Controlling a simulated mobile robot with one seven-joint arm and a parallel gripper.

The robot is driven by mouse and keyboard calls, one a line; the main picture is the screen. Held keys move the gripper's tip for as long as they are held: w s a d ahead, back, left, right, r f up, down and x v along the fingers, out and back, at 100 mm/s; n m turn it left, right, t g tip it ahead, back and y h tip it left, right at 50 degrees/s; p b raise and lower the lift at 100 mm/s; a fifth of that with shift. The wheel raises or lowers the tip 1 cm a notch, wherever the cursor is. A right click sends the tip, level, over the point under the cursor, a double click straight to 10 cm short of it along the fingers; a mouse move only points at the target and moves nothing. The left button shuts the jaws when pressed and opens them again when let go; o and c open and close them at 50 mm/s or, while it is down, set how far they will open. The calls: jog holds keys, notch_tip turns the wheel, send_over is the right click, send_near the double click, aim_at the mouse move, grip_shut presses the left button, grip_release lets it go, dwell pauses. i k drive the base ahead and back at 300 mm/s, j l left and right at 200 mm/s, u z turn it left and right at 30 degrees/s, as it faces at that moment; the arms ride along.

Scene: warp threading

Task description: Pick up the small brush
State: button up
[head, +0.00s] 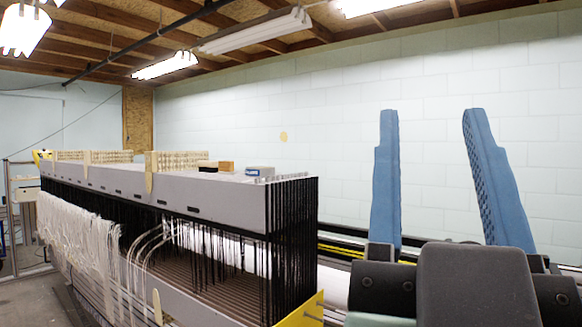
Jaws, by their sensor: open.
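My gripper (431,112) is at the right of the head view, with its two blue fingers pointing up and set wide apart. Nothing is between them but the wall behind. I cannot make out a small brush for certain. A small tan block-like item (226,166) lies on the grey top of the loom frame, left of my gripper and apart from it. It may be the brush, but it is too small to tell.
The grey loom frame (180,187) carries black heddles (290,245) and hanging white threads (75,235). A blue and white box (259,171) and upright wooden combs (180,161) stand on its top. A yellow panel (303,312) is at its near end. The wall (290,110) is behind.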

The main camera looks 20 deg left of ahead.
aim_at(205, 166)
jog(key=u, duration=1)
